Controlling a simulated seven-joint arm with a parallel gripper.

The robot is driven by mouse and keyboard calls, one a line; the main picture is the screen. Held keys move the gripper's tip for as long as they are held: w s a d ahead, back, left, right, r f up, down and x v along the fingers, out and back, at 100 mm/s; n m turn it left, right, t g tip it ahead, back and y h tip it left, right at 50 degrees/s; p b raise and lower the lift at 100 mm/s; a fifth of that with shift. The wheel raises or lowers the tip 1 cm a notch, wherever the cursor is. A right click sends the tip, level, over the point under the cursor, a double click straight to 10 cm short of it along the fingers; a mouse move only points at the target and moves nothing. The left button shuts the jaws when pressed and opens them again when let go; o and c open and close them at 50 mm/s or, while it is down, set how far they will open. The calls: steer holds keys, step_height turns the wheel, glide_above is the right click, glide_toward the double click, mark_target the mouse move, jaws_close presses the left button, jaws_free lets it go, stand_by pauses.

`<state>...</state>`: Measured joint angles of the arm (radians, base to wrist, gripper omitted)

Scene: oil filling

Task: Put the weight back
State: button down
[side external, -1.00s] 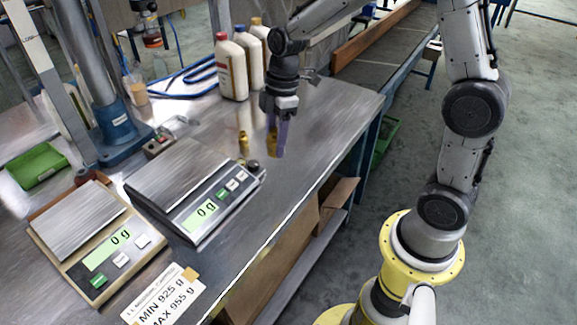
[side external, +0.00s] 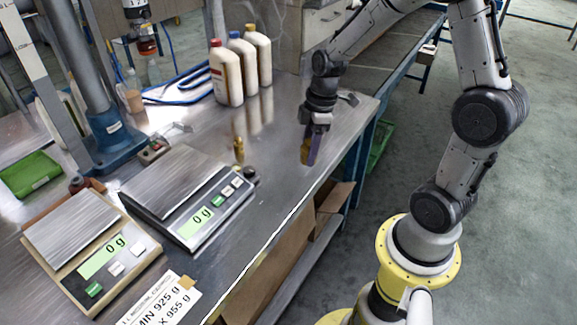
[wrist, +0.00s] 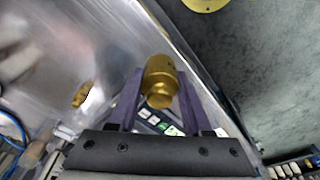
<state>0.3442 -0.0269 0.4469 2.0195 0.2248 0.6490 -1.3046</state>
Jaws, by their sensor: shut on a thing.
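My gripper (side external: 312,140) is shut on a brass weight (side external: 305,155), held between its purple fingers. In the wrist view the held weight (wrist: 161,76) is a gold cylinder with a narrower knob, between the fingertips. It hangs over the right part of the metal table (side external: 285,190), apparently above the surface; the exact gap is unclear. A second, slimmer brass weight (side external: 239,150) stands on the table to its left, and also shows left of the fingers in the wrist view (wrist: 82,95). A small dark round piece (side external: 249,174) lies by the scale's corner.
A dark scale (side external: 170,183) and a tan-framed scale (side external: 75,228) stand at left, empty, both reading 0 g. Several bottles (side external: 226,75) stand at the back. A label card (side external: 160,302) lies in front. The table around the held weight is clear.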

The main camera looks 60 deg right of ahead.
glide_above(286, 176)
steer(key=f, duration=0.6)
steer(key=shift+s+d+f, duration=0.25)
steer(key=shift+f, duration=0.1)
steer(key=shift+w+f, duration=0.1)
steer(key=shift+f, duration=1.5)
steer(key=shift+f, duration=0.2)
steer(key=shift+c, duration=1.7)
jaws_free()
steer(key=shift+r, duration=0.1)
